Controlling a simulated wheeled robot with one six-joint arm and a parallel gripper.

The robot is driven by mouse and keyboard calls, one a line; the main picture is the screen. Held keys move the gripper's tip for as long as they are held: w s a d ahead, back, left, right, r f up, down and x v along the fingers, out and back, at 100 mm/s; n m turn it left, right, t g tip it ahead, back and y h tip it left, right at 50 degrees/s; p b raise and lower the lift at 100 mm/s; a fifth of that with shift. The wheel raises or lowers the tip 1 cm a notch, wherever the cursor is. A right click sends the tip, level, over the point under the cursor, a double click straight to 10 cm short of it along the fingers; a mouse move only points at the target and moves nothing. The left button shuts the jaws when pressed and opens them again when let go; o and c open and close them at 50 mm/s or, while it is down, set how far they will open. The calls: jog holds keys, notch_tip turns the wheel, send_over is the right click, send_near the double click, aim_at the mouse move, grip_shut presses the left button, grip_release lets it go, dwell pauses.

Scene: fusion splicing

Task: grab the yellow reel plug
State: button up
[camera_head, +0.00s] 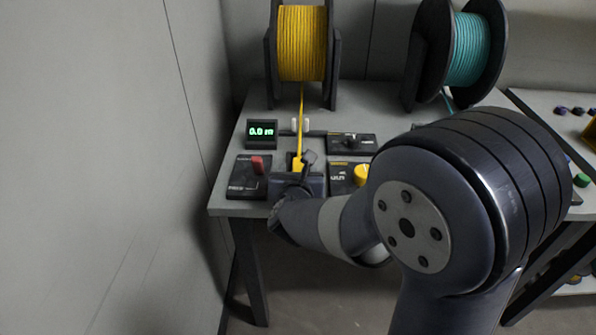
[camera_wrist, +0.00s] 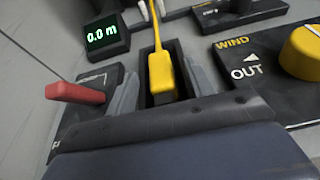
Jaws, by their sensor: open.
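The yellow reel plug (camera_wrist: 163,75) is a small yellow connector on a yellow cable, sitting in a dark slot on the bench. In the head view the plug (camera_head: 298,162) is partly covered by my gripper. My gripper (camera_wrist: 160,92) is open, with one grey finger on each side of the plug. I cannot tell whether the fingers touch it. In the head view my gripper (camera_head: 300,168) is low over the bench's front part. The plug's lower end is hidden in the slot and behind my gripper body.
A red lever (camera_wrist: 76,92) stands close left of my gripper. A yellow WIND knob (camera_wrist: 302,52) is at the right. A display (camera_head: 261,131) reads 0.0 m. A yellow reel (camera_head: 302,43) and a teal reel (camera_head: 470,50) stand behind. A wall (camera_head: 110,150) bounds the left.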

jog(key=shift+w+f, duration=0.1)
jog(key=shift+w, duration=0.2)
jog(key=shift+c, duration=0.3)
grip_shut()
